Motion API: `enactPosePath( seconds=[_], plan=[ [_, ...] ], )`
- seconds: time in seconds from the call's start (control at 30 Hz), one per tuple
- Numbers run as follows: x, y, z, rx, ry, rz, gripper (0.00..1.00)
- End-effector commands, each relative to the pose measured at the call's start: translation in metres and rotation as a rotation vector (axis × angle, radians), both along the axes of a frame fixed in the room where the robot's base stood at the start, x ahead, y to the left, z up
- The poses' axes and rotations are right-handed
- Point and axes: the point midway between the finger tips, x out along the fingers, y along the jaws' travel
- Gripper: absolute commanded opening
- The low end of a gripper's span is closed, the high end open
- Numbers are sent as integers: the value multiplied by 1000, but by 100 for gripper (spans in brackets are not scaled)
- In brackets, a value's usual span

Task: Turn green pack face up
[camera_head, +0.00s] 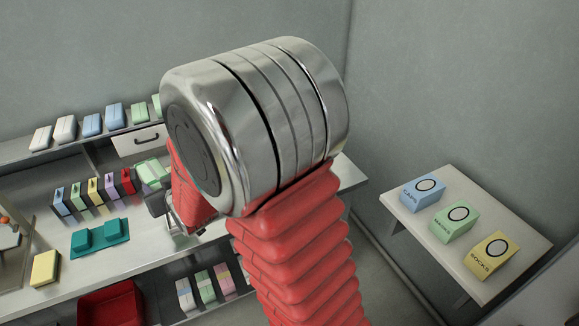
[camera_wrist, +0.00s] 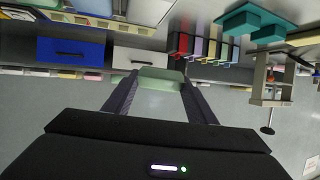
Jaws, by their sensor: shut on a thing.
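The green pack (camera_head: 152,172) is pale green and white, and looks tilted above the bench in the head view. My gripper (camera_wrist: 157,88) is shut on it; in the wrist view the pack (camera_wrist: 160,76) shows between the fingertips as a pale green strip. In the head view my own arm covers most of the gripper. I cannot tell which side of the pack is its face.
A row of coloured upright holders (camera_head: 94,190) stands left of the pack, with a teal stand (camera_head: 100,237) in front. A yellow pack (camera_head: 45,267) lies at the left. A red bin (camera_head: 110,306) is below. A side table (camera_head: 520,237) at right bears three labelled boxes.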

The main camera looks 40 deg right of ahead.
Motion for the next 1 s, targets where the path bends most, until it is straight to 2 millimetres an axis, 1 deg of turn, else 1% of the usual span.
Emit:
enactPosePath(
  seconds=[0.03, 0.2, 0.37, 0.57, 0.77, 1.0],
  plan=[
    [2, -13, 1, 22, -2, -20, 24],
    [5, -56, 2, 135, -9, -81, 24],
    [4, -92, 1, 261, -25, -130, 24],
    [-3, -132, 0, 435, -54, -179, 24],
    [-17, -173, -4, 643, -93, -224, 24],
    [-44, -220, -9, 924, -157, -257, 24]
  ],
)
